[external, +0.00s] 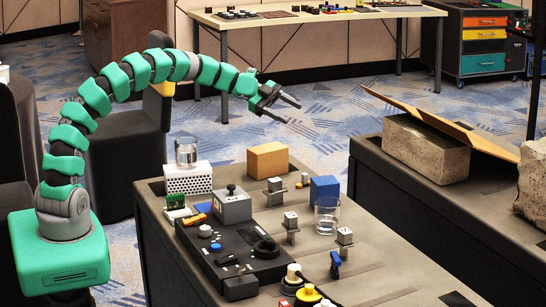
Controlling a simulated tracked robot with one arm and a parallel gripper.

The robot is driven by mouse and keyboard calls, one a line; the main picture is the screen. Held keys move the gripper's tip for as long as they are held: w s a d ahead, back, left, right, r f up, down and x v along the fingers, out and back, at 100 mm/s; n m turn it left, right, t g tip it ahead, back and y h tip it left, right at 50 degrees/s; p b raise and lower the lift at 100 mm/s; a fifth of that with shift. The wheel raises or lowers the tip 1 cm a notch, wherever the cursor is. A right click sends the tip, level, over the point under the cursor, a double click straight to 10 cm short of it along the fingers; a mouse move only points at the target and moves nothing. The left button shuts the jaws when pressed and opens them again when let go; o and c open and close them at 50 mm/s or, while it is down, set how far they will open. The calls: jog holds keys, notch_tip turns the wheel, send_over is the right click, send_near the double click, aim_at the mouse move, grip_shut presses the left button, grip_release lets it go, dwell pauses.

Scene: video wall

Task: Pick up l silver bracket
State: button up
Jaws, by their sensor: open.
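My gripper (292,113) is in the air above the far side of the dark workbench (190,268). Its two fingers are apart, with nothing between them. Several small silver pieces stand on the bench below it. One silver piece (275,190) is in front of the tan block. Another silver piece (291,226) is nearer, left of the clear glass. A third silver piece (345,242) is at the right. Each looks like a small block on a stem or plate. I cannot tell which is the L silver bracket.
Close around the silver pieces are a tan block (268,161), a blue block (324,188), a clear glass (327,216) and a grey joystick box (232,205). A white perforated box (188,178) carries another glass.

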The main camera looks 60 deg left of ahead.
aim_at(273, 179)
jog(key=s+f+g+h+p, duration=0.1)
jog(key=s+f+g+h, duration=0.1)
jog(key=s+f+g, duration=0.75)
jog(key=d+f+t, duration=0.1)
jog(key=d, duration=0.1)
jog(key=d+f+t+b, duration=0.1)
jog(key=d+f, duration=0.1)
jog(key=d+f+t, duration=0.1)
jog(key=d+f, duration=0.1)
jog(key=d, duration=0.1)
jog(key=shift+f+b, duration=0.2)
jog(key=shift+b, duration=0.15)
jog(key=x, duration=0.2)
jog(key=b+x, duration=0.1)
jog(key=x, duration=0.1)
jog(key=shift+s+f+b, duration=0.15)
jog(key=shift+f+b, duration=0.15)
jog(key=shift+f, duration=0.05)
jog(key=shift+d+f, duration=0.15)
jog(key=shift+d, duration=0.35)
grip_shut()
